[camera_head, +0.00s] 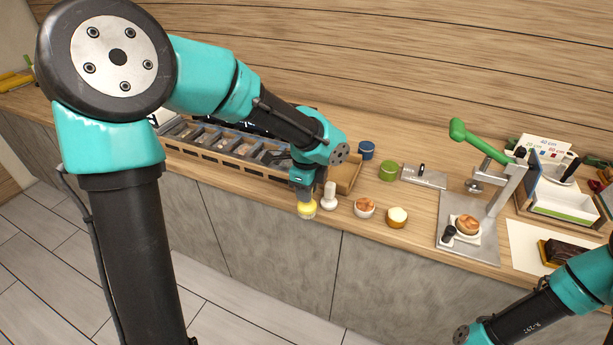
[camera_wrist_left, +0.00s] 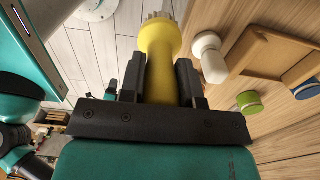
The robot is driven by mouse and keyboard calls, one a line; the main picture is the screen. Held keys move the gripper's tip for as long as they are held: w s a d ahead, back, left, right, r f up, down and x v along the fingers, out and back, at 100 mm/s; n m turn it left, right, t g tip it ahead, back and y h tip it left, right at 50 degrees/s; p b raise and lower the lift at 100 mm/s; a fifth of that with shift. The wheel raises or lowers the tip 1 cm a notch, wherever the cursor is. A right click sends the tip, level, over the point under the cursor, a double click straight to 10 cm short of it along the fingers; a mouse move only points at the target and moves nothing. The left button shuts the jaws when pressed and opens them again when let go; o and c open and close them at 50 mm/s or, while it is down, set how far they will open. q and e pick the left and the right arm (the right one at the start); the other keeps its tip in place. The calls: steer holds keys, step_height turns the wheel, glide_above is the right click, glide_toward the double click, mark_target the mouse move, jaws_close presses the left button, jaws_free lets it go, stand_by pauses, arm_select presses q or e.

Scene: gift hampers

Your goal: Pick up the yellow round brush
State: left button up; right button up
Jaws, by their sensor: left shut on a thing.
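The yellow round brush (camera_head: 307,210) is at the front edge of the wooden counter in the head view. In the left wrist view the yellow brush (camera_wrist_left: 160,42) has its handle between the two black fingers and its pale bristle end pointing away. My left gripper (camera_head: 303,192) is shut on the brush; the left wrist view shows the fingers (camera_wrist_left: 162,80) on both sides of the handle. The head view does not clearly show whether the brush touches the counter. My right arm shows at the lower right, but its gripper is out of view.
A white brush-like item (camera_head: 330,196) stands close beside the yellow brush. Two small round pots (camera_head: 396,217) are to the right, with green (camera_head: 388,170) and blue (camera_head: 366,150) tins behind. A compartment tray (camera_head: 225,145) lies left. A green-handled press (camera_head: 497,190) stands right.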

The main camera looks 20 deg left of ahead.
mark_target(308, 205)
arm_select(q)
steer(key=s+d, duration=0.1)
steer(key=s, duration=0.2)
steer(key=s+d, duration=0.1)
steer(key=s, duration=0.1)
steer(key=shift+s+d+r, duration=0.25)
steer(key=shift+d+r, duration=0.05)
steer(key=shift+d, duration=0.05)
steer(key=shift+w, duration=0.15)
